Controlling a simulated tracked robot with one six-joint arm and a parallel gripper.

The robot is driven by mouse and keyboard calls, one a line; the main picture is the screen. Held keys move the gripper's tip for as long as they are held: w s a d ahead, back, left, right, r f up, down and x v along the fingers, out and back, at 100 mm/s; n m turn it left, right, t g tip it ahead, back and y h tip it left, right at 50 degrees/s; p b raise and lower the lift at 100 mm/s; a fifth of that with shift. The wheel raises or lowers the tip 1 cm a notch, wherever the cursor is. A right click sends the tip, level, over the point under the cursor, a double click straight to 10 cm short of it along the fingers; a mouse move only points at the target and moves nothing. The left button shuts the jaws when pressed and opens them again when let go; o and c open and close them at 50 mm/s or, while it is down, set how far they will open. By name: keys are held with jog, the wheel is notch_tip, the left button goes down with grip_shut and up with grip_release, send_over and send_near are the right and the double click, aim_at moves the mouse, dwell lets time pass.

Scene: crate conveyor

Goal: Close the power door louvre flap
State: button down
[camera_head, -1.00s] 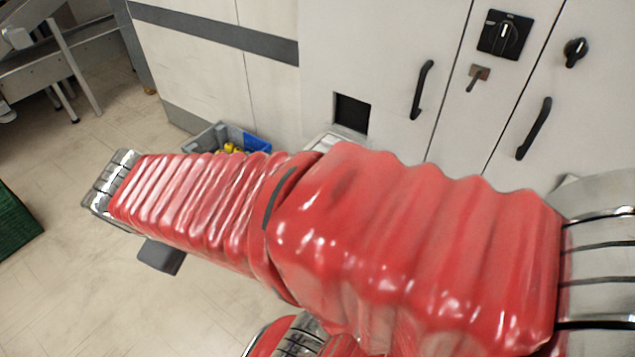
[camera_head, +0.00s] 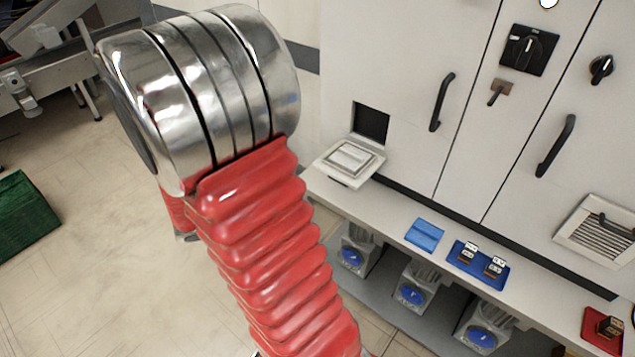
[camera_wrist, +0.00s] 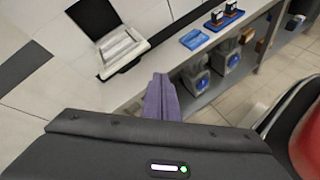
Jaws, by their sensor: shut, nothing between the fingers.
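The louvre flap (camera_head: 350,160) is a pale slatted panel on the cabinet. It is open, folded down and outward below a dark square opening (camera_head: 371,122). In the wrist view the flap (camera_wrist: 122,50) is at upper left, with the opening (camera_wrist: 93,17) above it. My gripper (camera_wrist: 161,78) shows there as purple fingers, shut and empty, pointing toward the cabinet base. The fingertips appear right of and below the flap, apart from it. In the head view my arm hides the gripper.
A ledge below the doors holds a blue tray (camera_head: 425,235) and a blue holder (camera_head: 477,265) with small blocks. Grey units with blue discs (camera_head: 352,257) stand beneath. Another louvre (camera_head: 597,230) is at right. Door handles (camera_head: 442,102) stick out. A green crate (camera_head: 24,219) is on the floor at left.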

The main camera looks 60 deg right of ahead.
jog(key=w+d+f+n+t+h, duration=0.1)
jog(key=d+f+n+t+h, duration=0.2)
jog(key=d+f+n, duration=0.6)
notch_tip(320, 180, down, 4)
jog(key=shift+w+d+f+n+h, duration=0.1)
jog(key=shift+w+d+n+h, duration=0.2)
jog(key=shift+n+h, duration=0.4)
jog(key=s+d+r, duration=0.1)
jog(key=d+r, duration=0.1)
jog(key=d, duration=0.7)
jog(key=shift+s, duration=0.2)
jog(key=shift+a, duration=0.1)
